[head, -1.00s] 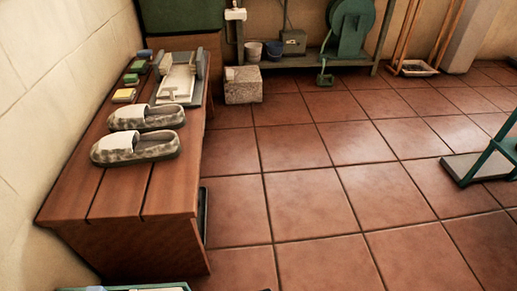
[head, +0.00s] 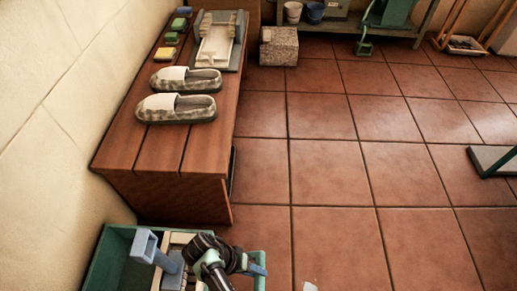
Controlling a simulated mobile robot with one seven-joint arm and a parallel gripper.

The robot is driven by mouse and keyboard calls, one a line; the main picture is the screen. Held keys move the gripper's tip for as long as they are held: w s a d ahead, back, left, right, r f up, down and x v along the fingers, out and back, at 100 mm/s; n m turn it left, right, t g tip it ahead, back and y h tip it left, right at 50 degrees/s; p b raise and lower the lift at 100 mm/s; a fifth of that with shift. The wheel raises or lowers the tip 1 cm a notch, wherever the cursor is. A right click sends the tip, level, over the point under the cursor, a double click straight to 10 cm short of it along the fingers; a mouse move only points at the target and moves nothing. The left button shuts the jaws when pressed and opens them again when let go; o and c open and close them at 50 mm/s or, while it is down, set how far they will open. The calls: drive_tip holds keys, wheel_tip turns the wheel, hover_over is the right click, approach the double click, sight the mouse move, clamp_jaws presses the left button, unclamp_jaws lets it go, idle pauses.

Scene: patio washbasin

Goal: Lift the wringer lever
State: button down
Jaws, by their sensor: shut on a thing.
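A teal box-like unit (head: 112,262) stands at the bottom left, cut off by the picture's edge. A grey-blue upright frame (head: 146,247) and pale slats (head: 178,240) show in it. At its right side is a pale green bar with a blue part, which looks like the wringer lever (head: 259,270). My dark gripper (head: 238,262) reaches in from the bottom edge and is shut at this bar. Its fingertips are small and partly hidden, so the exact grip is unclear.
A wooden bench (head: 160,150) along the left wall holds two slippers (head: 178,108), a grey tray (head: 233,60) and small coloured blocks (head: 165,54). A stone block (head: 279,47) stands beyond it. A green-framed stand (head: 490,160) is at the right edge.

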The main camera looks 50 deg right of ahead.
drive_tip(key=shift+w+a+r, duration=0.15)
drive_tip(key=shift+w+a, duration=0.1)
drive_tip(key=shift+w, duration=0.05)
drive_tip(key=c, duration=0.6)
unclamp_jaws()
drive_tip(key=p+v, duration=0.6)
drive_tip(key=v, duration=0.7)
drive_tip(key=shift+s, duration=0.25)
